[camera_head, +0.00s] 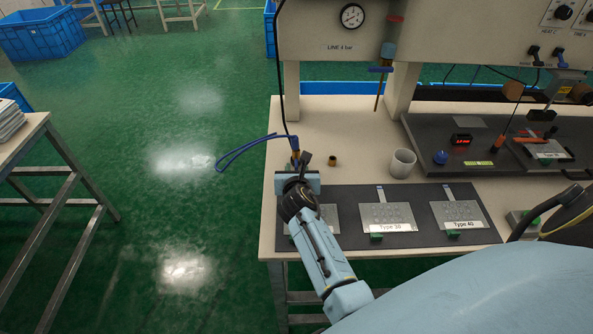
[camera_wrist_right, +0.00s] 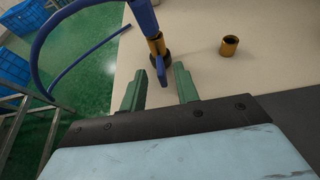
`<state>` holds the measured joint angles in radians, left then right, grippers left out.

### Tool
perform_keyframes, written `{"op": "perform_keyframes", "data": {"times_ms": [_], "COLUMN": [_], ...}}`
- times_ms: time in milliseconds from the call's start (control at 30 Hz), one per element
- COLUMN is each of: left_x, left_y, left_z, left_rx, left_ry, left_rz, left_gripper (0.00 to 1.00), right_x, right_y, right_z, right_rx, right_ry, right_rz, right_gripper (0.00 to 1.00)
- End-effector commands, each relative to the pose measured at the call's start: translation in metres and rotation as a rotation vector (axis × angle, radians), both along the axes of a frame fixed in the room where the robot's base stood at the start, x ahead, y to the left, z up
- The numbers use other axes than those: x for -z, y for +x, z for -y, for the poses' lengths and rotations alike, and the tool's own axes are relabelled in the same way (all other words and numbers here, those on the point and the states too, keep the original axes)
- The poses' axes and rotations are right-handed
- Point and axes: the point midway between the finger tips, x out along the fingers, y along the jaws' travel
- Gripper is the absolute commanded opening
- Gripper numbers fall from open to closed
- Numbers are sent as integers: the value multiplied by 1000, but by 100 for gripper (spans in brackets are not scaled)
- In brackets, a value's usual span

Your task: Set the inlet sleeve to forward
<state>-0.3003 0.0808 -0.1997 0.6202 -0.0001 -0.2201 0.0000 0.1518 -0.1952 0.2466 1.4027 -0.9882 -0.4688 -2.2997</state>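The likely inlet sleeve is a brass fitting (camera_wrist_right: 157,45) on the end of a blue hose, with a small blue tab (camera_wrist_right: 163,72) below it; I cannot read its setting. In the head view the brass fitting (camera_head: 295,156) stands near the table's left edge, just beyond my right gripper (camera_head: 298,176). In the right wrist view the two green fingers of this gripper (camera_wrist_right: 159,88) are apart. The blue tab shows between and slightly ahead of the fingertips, and I see no contact. My left gripper is not in view.
A dark mat (camera_head: 343,205) with labelled keypad films lies in front. Behind stands a panel with a gauge (camera_head: 352,16) and a blue-handled valve (camera_head: 380,70).

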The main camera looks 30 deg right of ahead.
Motion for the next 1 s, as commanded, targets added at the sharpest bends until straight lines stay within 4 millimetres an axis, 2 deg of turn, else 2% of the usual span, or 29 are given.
{"op": "perform_keyframes", "data": {"times_ms": [133,433,667,1000], "left_x": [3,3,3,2], "left_y": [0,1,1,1], "left_z": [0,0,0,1], "left_rx": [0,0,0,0], "left_ry": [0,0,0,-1], "left_rz": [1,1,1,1], "left_gripper": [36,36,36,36], "right_x": [4,4,4,2], "right_y": [8,9,8,8], "right_z": [5,5,5,5], "right_rx": [-1,0,0,0], "right_ry": [0,0,1,0], "right_rz": [1,0,0,0], "right_gripper": [31,31,1,0]}}
